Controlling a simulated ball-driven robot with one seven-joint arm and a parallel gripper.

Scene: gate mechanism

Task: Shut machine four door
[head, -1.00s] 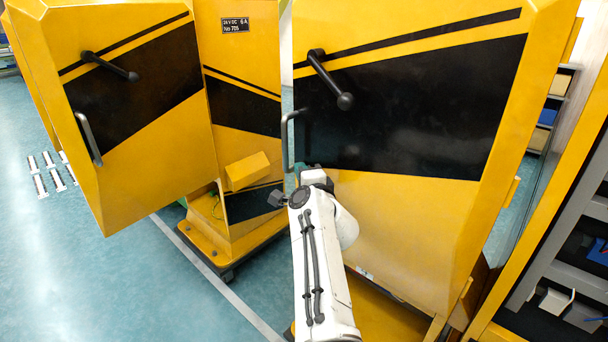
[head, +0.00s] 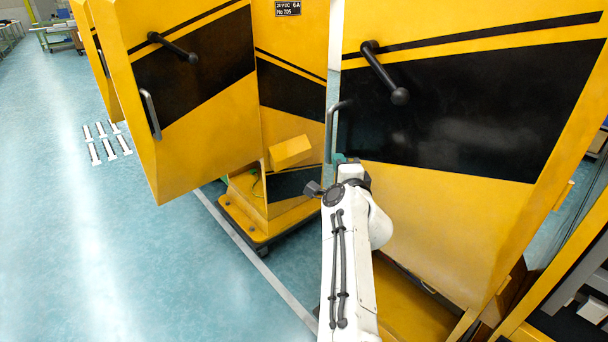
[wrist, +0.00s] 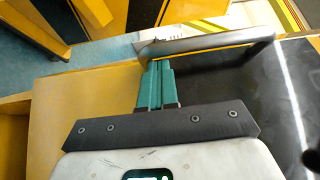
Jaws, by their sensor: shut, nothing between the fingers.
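The nearest door is a large yellow panel with black stripes (head: 455,120), on the right in the head view. It has a black lever (head: 385,72) and a grey bar handle (head: 331,130) at its left edge. No number four is readable on it. In the wrist view its bar handle (wrist: 215,44) runs across the top over the dark panel (wrist: 225,85). My gripper (wrist: 154,68) has its teal fingers pressed together, empty, with the tips close by the handle's left end. I cannot tell whether they touch it. In the head view the gripper is mostly hidden behind my wrist.
Another yellow-and-black door (head: 195,85) with a lever and bar handle juts out at left. Behind stands a yellow machine with a sign (head: 288,8) and a wheeled base (head: 265,228). A dark open cabinet (head: 575,320) is at lower right.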

